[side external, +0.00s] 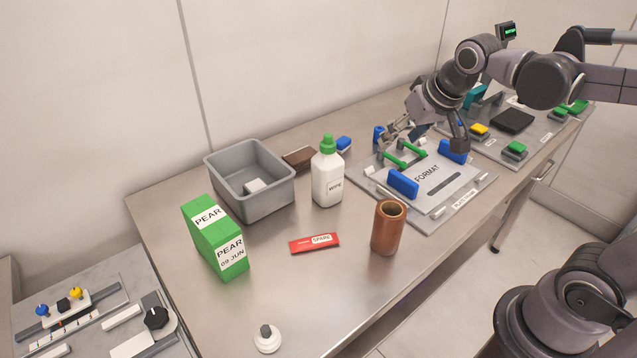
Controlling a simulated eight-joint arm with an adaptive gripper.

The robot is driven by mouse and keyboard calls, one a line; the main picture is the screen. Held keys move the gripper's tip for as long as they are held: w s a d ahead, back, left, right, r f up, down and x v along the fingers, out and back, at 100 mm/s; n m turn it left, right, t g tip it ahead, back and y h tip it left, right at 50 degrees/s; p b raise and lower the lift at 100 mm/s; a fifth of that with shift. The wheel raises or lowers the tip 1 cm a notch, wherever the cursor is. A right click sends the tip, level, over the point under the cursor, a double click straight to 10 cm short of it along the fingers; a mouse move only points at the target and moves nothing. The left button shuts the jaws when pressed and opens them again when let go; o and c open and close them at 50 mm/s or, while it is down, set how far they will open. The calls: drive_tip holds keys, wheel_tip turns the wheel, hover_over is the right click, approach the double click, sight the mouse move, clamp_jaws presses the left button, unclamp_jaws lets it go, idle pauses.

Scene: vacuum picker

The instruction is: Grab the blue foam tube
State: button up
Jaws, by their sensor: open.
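The one plainly hollow, tube-shaped thing is a brown-orange open-topped cylinder (386,232), upright near the table's front edge. No blue tube can be clearly told. Several blue pieces show: a rounded block (403,184) at the front left of the format plate (440,205), another block (453,151) at the plate's back right, and an upright piece (378,135) at its back left. My gripper (425,134) is open over the back of the plate, near the blue pieces there and well behind the brown cylinder. Its fingertips are partly hidden among the fittings, and I see nothing held.
A grey bin (208,171), green PEAR box (222,252), white bottle (327,183) with green cap and red SPARE packet (314,243) stand or lie left of the brown cylinder. Green handles (398,160) rise from the plate.

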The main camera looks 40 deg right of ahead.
drive_tip(key=w+d+r+m+g+h, duration=0.1)
drive_tip(key=w+d+m, duration=0.15)
drive_tip(key=w, duration=0.25)
drive_tip(key=w+d+r+m, duration=0.1)
drive_tip(key=w+d, duration=0.2)
drive_tip(key=w, duration=0.2)
drive_tip(key=m+g+h, duration=0.2)
drive_tip(key=m+g, duration=0.2)
drive_tip(key=m, duration=0.5)
hover_over(380, 128)
drive_tip(key=a, duration=0.2)
drive_tip(key=f, duration=1.6)
drive_tip(key=shift+d+f, duration=0.1)
drive_tip(key=shift+d, duration=0.15)
drive_tip(key=shift+a+x, duration=0.2)
drive_tip(key=shift+x, duration=2.65)
drive_tip(key=shift+s, duration=0.15)
drive_tip(key=c, duration=1)
